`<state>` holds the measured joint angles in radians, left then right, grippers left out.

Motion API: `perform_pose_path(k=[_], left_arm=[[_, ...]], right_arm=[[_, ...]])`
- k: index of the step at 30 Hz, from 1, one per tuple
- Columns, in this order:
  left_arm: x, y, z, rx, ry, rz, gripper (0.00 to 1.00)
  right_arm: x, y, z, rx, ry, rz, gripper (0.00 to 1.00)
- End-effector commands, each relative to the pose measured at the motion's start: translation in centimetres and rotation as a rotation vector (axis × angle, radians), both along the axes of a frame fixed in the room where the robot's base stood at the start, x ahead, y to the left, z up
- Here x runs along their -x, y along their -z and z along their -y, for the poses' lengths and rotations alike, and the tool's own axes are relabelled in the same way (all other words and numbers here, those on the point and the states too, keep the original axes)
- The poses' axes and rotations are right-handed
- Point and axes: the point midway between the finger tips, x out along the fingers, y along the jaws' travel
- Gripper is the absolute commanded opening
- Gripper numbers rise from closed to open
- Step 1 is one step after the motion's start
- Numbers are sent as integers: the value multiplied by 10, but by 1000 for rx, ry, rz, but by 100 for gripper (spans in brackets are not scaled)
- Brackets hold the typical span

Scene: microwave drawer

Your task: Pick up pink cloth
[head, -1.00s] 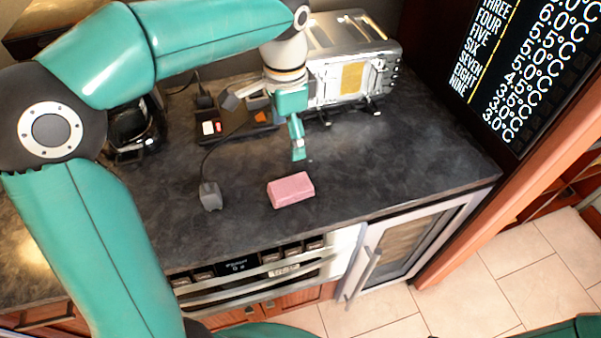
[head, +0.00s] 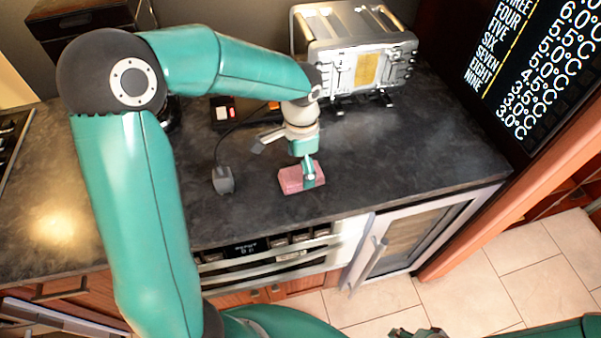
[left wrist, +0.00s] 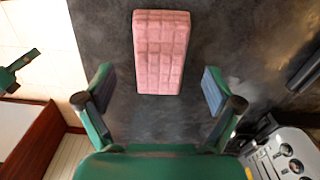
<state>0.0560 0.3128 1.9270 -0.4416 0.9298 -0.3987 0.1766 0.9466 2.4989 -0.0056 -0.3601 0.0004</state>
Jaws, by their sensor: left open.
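The pink cloth (head: 290,181) is a thick, brick-like block on the dark counter near its front edge. In the left wrist view the pink cloth (left wrist: 161,50) shows a grid-textured top and lies upright in the picture, ahead of the jaws. My left gripper (head: 309,174) is over the cloth and hides part of its right side. In the left wrist view my left gripper (left wrist: 158,82) is open, one finger each side of the cloth's line, with nothing held. Part of my right gripper (head: 415,332) shows at the bottom edge; its jaw state is unclear.
A grey plug-like block (head: 223,180) with a cable lies left of the cloth. A silver toaster-like appliance (head: 352,50) stands behind. The counter (head: 420,150) is clear to the right. An oven front (head: 265,255) and glass-door cabinet (head: 405,240) lie below the front edge.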

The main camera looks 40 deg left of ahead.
Motion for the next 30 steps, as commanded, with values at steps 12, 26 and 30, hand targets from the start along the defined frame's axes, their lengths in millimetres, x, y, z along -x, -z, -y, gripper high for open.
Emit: perform_pose_path(k=[12,26,30], left_arm=[[0,24,0,1,0,0,92],[0,24,0,1,1,0,32],[-1,24,0,1,1,0,32]], right_arm=[[0,-4,0,0,0,0,40],[0,-4,0,0,0,0,40],[0,-4,0,0,0,0,40]])
